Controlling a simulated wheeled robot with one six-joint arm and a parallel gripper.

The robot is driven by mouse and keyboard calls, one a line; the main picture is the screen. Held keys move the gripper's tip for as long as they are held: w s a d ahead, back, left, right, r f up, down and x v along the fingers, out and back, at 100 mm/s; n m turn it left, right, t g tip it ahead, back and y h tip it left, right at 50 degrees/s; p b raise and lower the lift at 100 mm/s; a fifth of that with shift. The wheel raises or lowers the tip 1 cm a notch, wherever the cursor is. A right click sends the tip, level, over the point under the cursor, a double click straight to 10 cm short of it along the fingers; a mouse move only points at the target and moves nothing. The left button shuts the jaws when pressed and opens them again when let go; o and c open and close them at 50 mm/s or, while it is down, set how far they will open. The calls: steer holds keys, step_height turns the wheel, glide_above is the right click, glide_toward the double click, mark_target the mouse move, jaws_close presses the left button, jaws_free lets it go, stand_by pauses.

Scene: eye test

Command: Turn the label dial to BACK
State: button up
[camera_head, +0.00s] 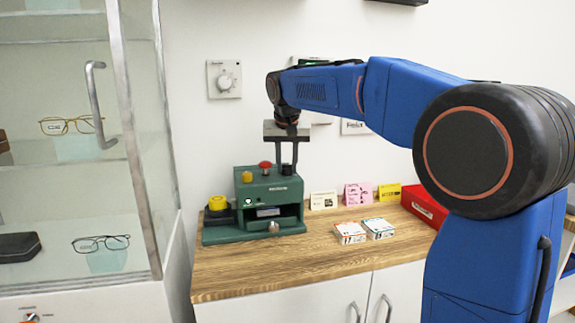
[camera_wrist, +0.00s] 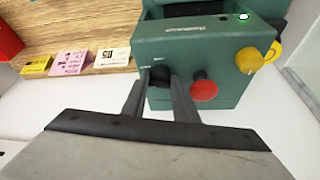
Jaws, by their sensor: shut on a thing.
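The green machine (camera_head: 262,196) stands on the wooden counter below the wall. My gripper (camera_head: 287,170) points down at the right end of the machine's top. In the wrist view my gripper (camera_wrist: 160,82) has its two fingers on either side of a small black dial (camera_wrist: 160,73) and is shut on it. A small pale label beside the dial is too small to read. Which way the dial points cannot be told. In the head view the fingers hide the dial.
A red button (camera_head: 265,165) and a yellow knob (camera_head: 247,176) stand on the machine left of my gripper. Several cards stand at the wall, and two small boxes (camera_head: 350,233) lie right of the machine. A red tray (camera_head: 421,206) is farther right. A glass cabinet (camera_head: 140,150) stands left.

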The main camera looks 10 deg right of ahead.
steer(key=m, duration=0.2)
steer(key=m+g+h, duration=0.1)
steer(key=m, duration=0.2)
steer(key=m+h, duration=0.1)
steer(key=m, duration=0.1)
steer(key=shift+w+a+g, duration=0.15)
steer(key=shift+a+g, duration=0.1)
steer(key=shift+g, duration=0.05)
steer(key=m+g+h, duration=0.1)
steer(key=m, duration=0.3)
steer(key=shift+w, duration=0.1)
steer(key=shift+w+m+g, duration=0.1)
steer(key=shift+m+g, duration=0.6)
steer(key=shift+m, duration=0.9)
steer(key=shift+a, duration=0.1)
steer(key=o, duration=1)
